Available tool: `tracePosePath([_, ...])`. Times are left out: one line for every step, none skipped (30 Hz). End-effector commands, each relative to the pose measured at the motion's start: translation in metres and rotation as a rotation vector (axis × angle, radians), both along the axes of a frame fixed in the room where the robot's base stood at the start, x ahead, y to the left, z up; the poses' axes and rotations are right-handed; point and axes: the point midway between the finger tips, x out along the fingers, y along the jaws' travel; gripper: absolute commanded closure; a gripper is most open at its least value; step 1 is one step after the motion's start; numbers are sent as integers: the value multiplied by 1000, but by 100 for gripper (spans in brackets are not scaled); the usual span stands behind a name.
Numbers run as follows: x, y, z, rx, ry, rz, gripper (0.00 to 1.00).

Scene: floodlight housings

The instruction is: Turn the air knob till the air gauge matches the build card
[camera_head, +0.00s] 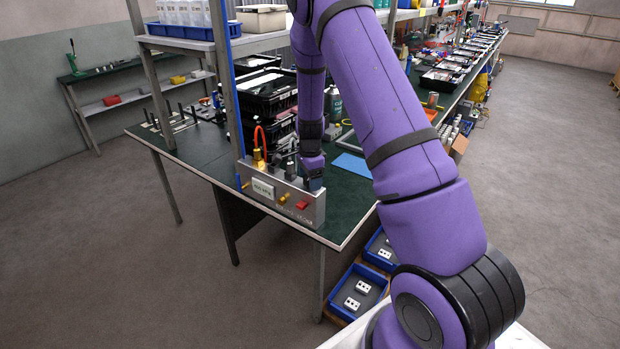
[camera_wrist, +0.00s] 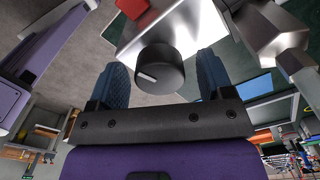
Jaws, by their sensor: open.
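A grey metal air box (camera_head: 290,207) stands at the near corner of the green bench. A pale plate with small dark text (camera_head: 262,188) is on its front; I cannot read it or tell whether it is the gauge or the card. The black round knob (camera_wrist: 160,76) with a white pointer line shows in the wrist view, the line toward its left side. My gripper (camera_wrist: 162,62) is open, with one blue finger on either side of the knob; contact is not clear. In the head view my gripper (camera_head: 313,176) is at the box's right end, hiding the knob.
A red part (camera_head: 303,205) and brass fittings (camera_head: 283,198) are on the box front. An orange hose (camera_head: 259,143) rises from its left end. Black crates (camera_head: 268,88) and a shelf post (camera_head: 229,80) stand behind. Blue trays (camera_head: 357,289) sit below the bench edge.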

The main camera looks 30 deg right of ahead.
Motion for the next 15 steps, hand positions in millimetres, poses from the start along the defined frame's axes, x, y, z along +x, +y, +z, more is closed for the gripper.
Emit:
tracePosePath([0, 0, 2, 0, -1, 0, 26])
tracePosePath([0, 0, 4, 0, -1, 1, 26])
tracePosePath([0, 0, 7, 0, -1, 1, 26])
tracePosePath([1, 0, 11, 0, -2, 1, 26])
tracePosePath([1, 0, 15, -2, -3, 1, 26])
tracePosePath([1, 0, 21, -2, -4, 1, 26])
tracePosePath([1, 0, 27, -1, -3, 1, 26])
tracePosePath([1, 0, 32, -1, -4, 2, 26])
tracePosePath([1, 1, 40, -1, -5, 2, 26])
tracePosePath([1, 1, 46, -1, -4, 2, 26])
tracePosePath([1, 0, 52, -1, -5, 1, 26])
tracePosePath([1, 0, 60, -1, -5, 0, 26])
tracePosePath([1, 0, 65, -1, -4, 1, 26])
tracePosePath([1, 1, 70, -1, -4, 1, 26])
tracePosePath([1, 1, 77, -1, -4, 1, 26])
